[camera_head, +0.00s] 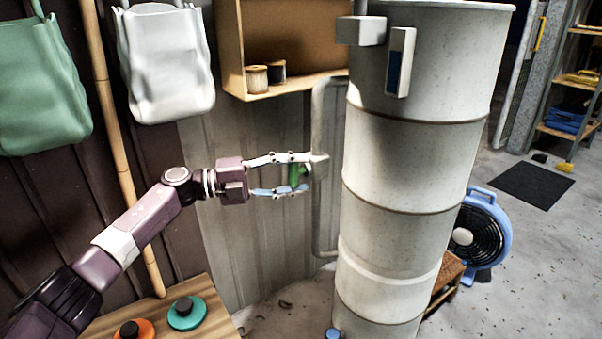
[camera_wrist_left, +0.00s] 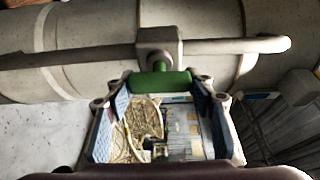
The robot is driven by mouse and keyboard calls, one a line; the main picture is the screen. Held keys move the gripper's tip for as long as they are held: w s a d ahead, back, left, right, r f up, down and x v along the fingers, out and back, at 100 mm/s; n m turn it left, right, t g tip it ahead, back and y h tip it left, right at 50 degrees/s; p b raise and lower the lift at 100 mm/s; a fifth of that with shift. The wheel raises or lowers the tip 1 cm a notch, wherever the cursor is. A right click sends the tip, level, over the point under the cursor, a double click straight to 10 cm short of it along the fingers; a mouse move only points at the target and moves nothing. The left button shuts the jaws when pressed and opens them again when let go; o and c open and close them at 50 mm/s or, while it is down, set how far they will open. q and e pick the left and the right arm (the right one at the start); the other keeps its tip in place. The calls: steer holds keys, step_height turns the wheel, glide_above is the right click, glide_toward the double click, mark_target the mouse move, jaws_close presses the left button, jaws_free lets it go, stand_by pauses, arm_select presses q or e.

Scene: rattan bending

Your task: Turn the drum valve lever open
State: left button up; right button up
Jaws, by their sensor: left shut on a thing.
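The tall, light grey drum (camera_head: 392,160) stands right of centre in the head view, with a grey pipe (camera_head: 327,115) along its left side. The green valve lever (camera_head: 295,174) is at this pipe, partly hidden by my fingers. It also shows in the left wrist view (camera_wrist_left: 160,83) as a green bar on a stem from a grey valve block (camera_wrist_left: 160,47). My left gripper (camera_head: 309,173) reaches in from the left, one finger above the lever and one below. It is shut on the lever. My right gripper is in neither view.
A wooden shelf (camera_head: 288,35) with two spools hangs above my left gripper. A white bag (camera_head: 165,65) and a green bag (camera_head: 38,90) hang at the left. A wooden table (camera_head: 215,318) is below. A blue fan (camera_head: 480,232) stands behind the drum.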

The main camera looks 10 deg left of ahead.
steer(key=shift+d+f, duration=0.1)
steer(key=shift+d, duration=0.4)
arm_select(q)
steer(key=shift+a+r, duration=0.1)
steer(key=o, duration=1.2)
steer(key=shift+s+a, duration=0.15)
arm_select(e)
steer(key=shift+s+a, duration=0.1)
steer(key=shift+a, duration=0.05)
arm_select(q)
steer(key=v, duration=1.1)
steer(key=shift+s+a+r, duration=0.15)
steer(key=shift+s+a, duration=0.1)
steer(key=shift+a, duration=0.1)
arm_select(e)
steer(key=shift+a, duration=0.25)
